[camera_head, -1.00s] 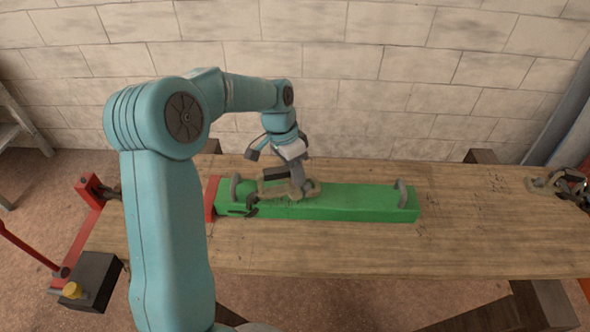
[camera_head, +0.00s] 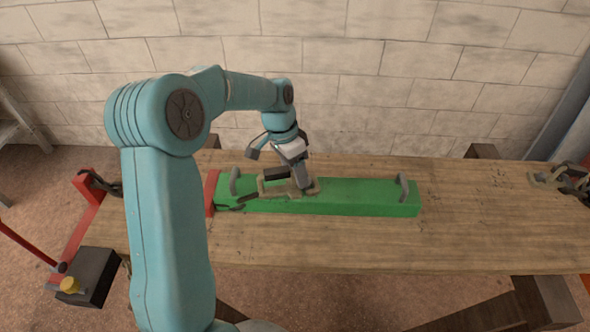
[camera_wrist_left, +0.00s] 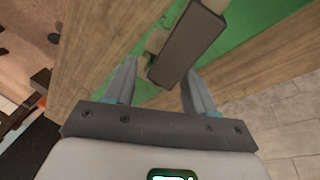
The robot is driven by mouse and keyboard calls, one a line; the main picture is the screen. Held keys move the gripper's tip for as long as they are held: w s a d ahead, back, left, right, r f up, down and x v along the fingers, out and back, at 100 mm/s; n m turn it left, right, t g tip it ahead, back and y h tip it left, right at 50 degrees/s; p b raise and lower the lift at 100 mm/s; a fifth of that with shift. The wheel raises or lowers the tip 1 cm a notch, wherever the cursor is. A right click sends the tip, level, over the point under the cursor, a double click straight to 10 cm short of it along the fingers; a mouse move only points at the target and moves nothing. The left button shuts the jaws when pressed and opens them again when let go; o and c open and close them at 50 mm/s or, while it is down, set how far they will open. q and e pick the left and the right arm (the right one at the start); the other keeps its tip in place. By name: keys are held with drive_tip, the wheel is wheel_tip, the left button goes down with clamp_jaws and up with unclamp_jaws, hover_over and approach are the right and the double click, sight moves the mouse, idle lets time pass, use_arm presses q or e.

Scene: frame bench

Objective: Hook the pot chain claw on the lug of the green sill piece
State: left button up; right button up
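The green sill piece (camera_head: 350,198) lies on the bench with a grey loop lug (camera_head: 235,182) near its left end and another (camera_head: 402,188) near its right end. The tan claw (camera_head: 268,189) with a dark bar (camera_head: 275,173) is on the sill, just right of the left lug. It looks apart from that lug, but the contact is hard to see. A dark chain (camera_head: 229,207) runs left from it. My left gripper (camera_head: 285,168) is at the claw, fingers apart. In the left wrist view the dark bar (camera_wrist_left: 188,45) shows between the fingertips (camera_wrist_left: 158,72), with a gap at left.
A red post (camera_head: 85,190) with chain stands left of the bench, by a dark box (camera_head: 93,275) with a yellow knob. Another chain and claw (camera_head: 565,180) lie at the right end. The bench top (camera_head: 480,220) right of the sill is clear.

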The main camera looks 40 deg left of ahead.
use_arm(q)
drive_tip(key=p+v, duration=0.1)
drive_tip(key=v, duration=1.5)
drive_tip(key=shift+r+p, duration=0.2)
drive_tip(key=shift+p, duration=0.1)
drive_tip(key=shift+r, duration=0.1)
